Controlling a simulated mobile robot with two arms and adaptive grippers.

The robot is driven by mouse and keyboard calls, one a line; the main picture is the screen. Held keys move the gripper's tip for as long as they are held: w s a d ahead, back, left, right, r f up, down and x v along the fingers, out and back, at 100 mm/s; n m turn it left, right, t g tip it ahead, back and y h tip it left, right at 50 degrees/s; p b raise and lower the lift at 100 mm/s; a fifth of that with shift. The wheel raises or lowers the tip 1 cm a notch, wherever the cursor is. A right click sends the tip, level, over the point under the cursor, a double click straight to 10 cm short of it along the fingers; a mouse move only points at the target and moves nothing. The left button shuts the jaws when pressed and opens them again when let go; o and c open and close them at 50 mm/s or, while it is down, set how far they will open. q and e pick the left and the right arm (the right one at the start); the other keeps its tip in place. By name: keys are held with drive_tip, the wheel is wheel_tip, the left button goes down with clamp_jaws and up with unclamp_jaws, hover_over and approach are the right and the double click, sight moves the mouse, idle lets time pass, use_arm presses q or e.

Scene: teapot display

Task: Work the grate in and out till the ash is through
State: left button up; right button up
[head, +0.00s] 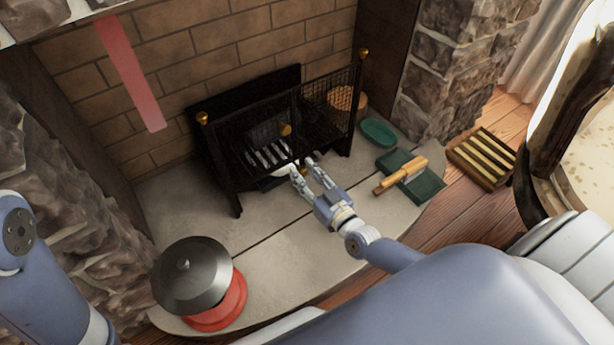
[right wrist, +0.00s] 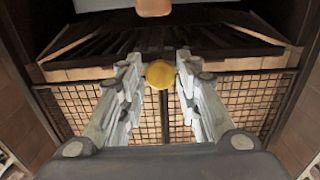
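The black fire grate (head: 232,160) stands on the stone hearth against the brick fireback, with mesh panels and brass knobs. Pale bars (head: 268,155) show inside it; I cannot tell whether ash lies on them. My right gripper (head: 304,168) is low in front of the grate, fingers apart. In the right wrist view, a yellow knob (right wrist: 160,74) shows between the spread fingers of the right gripper (right wrist: 158,68), with small gaps at both sides; I cannot tell its depth.
A dark-lidded red pot (head: 230,305) stands at the front left of the hearth. To the right are a green dish (head: 378,132), a green tray (head: 432,187) with a wooden-handled tool (head: 402,175), and a slatted wooden box (head: 482,158). The middle hearth (head: 290,262) is clear.

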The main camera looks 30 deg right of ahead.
idle(0.3)
drive_tip(key=shift+s+f, duration=0.1)
drive_tip(key=shift+s, duration=0.1)
drive_tip(key=s, duration=0.3)
drive_tip(key=s+d, duration=0.1)
drive_tip(key=s, duration=0.7)
drive_tip(key=shift+s+d, duration=0.25)
drive_tip(key=shift+d, duration=0.05)
